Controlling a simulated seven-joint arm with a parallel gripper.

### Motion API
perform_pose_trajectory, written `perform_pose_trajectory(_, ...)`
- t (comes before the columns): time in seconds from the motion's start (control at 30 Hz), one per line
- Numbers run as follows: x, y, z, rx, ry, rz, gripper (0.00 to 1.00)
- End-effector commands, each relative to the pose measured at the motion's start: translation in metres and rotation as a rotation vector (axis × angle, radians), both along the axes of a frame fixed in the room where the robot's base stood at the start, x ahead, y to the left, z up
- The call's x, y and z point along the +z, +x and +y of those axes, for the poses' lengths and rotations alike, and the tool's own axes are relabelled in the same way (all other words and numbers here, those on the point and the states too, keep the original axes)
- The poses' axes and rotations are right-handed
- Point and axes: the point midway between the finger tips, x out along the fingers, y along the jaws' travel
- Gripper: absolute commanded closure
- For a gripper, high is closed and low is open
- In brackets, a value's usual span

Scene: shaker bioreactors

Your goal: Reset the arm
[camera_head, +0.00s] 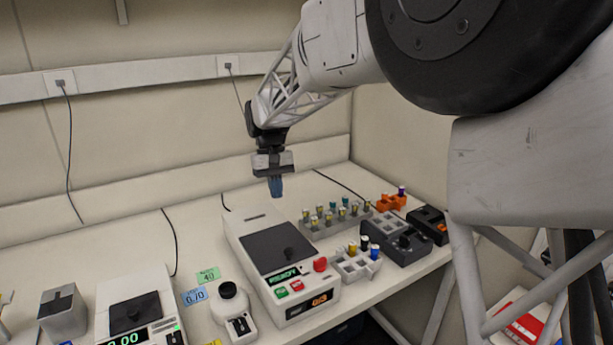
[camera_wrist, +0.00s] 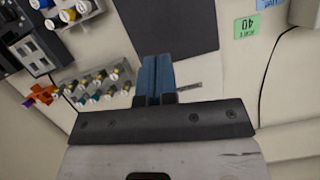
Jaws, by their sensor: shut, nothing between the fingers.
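My gripper (camera_head: 276,187) hangs pointing down above the back of the white shaker machine (camera_head: 262,222), clear of it. Its blue fingers (camera_wrist: 156,80) are together in the wrist view, with nothing between them. The machine has a dark lid (camera_head: 278,248), a lit green display and an orange display. Part of its dark lid also shows in the wrist view (camera_wrist: 170,25).
A grey rack of capped vials (camera_head: 338,221), a white rack (camera_head: 356,264), a dark grey device (camera_head: 396,243) and an orange holder (camera_head: 391,202) stand right of the machine. A balance (camera_head: 136,305) and a small white device (camera_head: 233,308) stand left. Cables run along the wall.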

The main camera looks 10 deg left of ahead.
Motion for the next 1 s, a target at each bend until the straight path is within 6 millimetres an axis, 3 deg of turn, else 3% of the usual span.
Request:
perform_pose_trajectory(0.17, 0.002, -0.001, -0.005, -0.004, 0.002, -0.003, 1.00)
perform_pose_trajectory(0.37, 0.011, -0.005, -0.032, -0.032, 0.014, -0.022, 1.00)
perform_pose_trajectory(0.67, 0.035, -0.028, -0.115, -0.118, 0.050, -0.084, 1.00)
perform_pose_trajectory(1.0, 0.051, -0.072, -0.211, -0.226, 0.088, -0.165, 1.00)
